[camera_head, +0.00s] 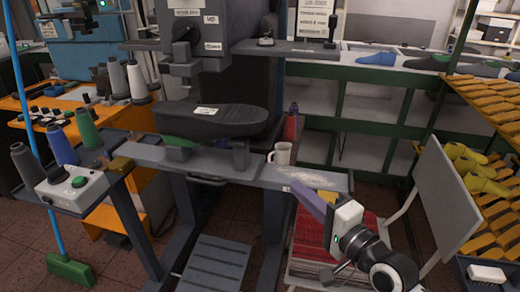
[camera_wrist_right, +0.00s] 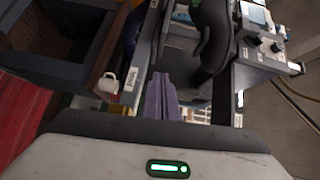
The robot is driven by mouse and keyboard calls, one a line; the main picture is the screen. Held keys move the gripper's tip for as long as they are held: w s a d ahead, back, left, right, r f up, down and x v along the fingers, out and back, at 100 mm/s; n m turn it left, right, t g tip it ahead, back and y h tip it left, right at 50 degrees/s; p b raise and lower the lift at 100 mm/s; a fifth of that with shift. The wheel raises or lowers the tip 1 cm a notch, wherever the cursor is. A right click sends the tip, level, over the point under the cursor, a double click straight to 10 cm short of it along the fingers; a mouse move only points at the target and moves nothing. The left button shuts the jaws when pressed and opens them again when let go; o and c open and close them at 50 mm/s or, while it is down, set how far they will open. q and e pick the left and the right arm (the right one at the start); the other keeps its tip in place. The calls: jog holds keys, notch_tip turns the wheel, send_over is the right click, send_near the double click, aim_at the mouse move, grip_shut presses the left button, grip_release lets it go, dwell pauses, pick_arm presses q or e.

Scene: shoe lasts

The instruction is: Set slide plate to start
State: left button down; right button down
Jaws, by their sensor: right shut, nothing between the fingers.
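A dark, sole-shaped plate (camera_head: 208,120) with a white label sits on the machine above its grey bench, under the press head (camera_head: 186,50); I take it as the slide plate. A dark curved part in the right wrist view (camera_wrist_right: 213,40) may be the same plate. My right gripper (camera_head: 303,190) is at the bench's right end, right of and nearer than the plate, and apart from it. Its purple fingers (camera_wrist_right: 160,97) are closed together, with nothing between them. My left gripper is not in view.
A white mug (camera_head: 283,153) stands on the bench between the plate and my right gripper; the right wrist view shows it too (camera_wrist_right: 107,83). A control box (camera_head: 72,187) with a green button is at the left.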

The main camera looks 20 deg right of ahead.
jog(key=shift+m, duration=0.5)
jog(key=w, duration=0.3)
jog(key=w+a+r, duration=0.1)
jog(key=w, duration=0.3)
jog(key=w+r, duration=0.1)
jog(key=w, duration=0.2)
jog(key=shift+w+a+r+p, duration=0.15)
jog(key=shift+w+a+p, duration=0.15)
jog(key=shift+w+p, duration=0.1)
jog(key=shift+w+a, duration=0.25)
jog(key=shift+a, duration=0.35)
jog(key=shift+w+a, duration=0.25)
jog(key=shift+a, duration=0.3)
jog(key=shift+w+a+p, duration=0.3)
jog(key=shift+a, duration=0.15)
